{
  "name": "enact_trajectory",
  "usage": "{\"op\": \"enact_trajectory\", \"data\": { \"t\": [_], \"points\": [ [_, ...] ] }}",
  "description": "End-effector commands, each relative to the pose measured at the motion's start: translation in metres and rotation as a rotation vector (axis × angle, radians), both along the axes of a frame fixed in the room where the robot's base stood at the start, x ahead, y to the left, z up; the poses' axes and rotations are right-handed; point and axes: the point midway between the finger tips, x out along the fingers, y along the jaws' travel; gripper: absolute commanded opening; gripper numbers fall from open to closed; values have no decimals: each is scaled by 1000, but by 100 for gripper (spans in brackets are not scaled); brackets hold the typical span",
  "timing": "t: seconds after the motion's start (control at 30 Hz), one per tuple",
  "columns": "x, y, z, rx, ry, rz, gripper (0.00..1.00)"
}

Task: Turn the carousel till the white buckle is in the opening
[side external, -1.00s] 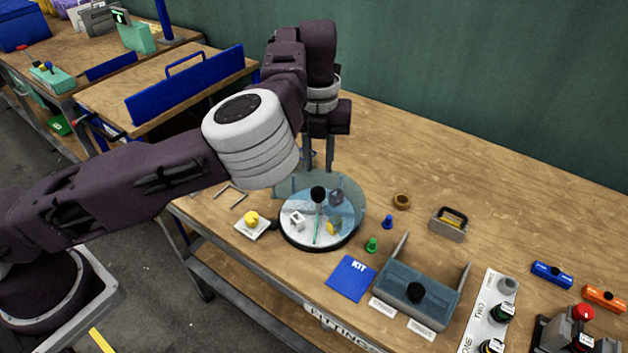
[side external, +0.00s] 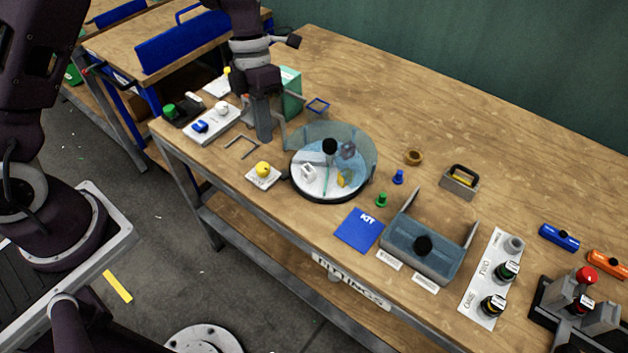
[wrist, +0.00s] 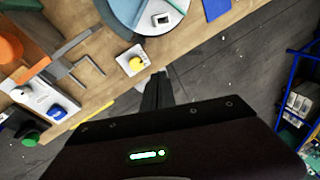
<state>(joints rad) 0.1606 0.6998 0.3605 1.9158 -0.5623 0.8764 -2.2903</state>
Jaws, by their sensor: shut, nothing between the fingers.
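The carousel (side external: 318,193) is a round disc with a black centre knob (side external: 330,146) and a clear bluish cover over part of it. The white buckle (side external: 308,172) sits on the disc's left front part; it also shows in the wrist view (wrist: 162,19). Yellow and green pieces lie on the disc too. I cannot tell exactly where the opening's edges are. A yellow button (side external: 263,169) on a white plate is left of the carousel. My gripper (side external: 265,138) is shut and empty, left of the carousel and apart from it; in the wrist view its fingers (wrist: 158,75) point near the yellow button (wrist: 136,64).
A grey bracket (side external: 242,146) and a white panel with a blue switch (side external: 203,126) are at the left. A blue KIT card (side external: 360,230), green and blue pegs and a grey clear-fronted box (side external: 425,250) stand to the right. The back of the table is mostly clear.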

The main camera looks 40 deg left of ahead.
Motion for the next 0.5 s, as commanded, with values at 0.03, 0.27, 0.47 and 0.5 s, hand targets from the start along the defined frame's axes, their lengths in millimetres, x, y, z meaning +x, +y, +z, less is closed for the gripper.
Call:
{"op": "enact_trajectory", "data": {
  "t": [0.03,0.27,0.47,0.5],
  "points": [
    [-3,-6,9,-23,-57,-98,0],
    [-6,-33,45,-38,-329,-538,0],
    [-8,-48,38,-20,-459,-748,0],
    [-8,-48,25,-20,-459,-747,0]
  ]
}}
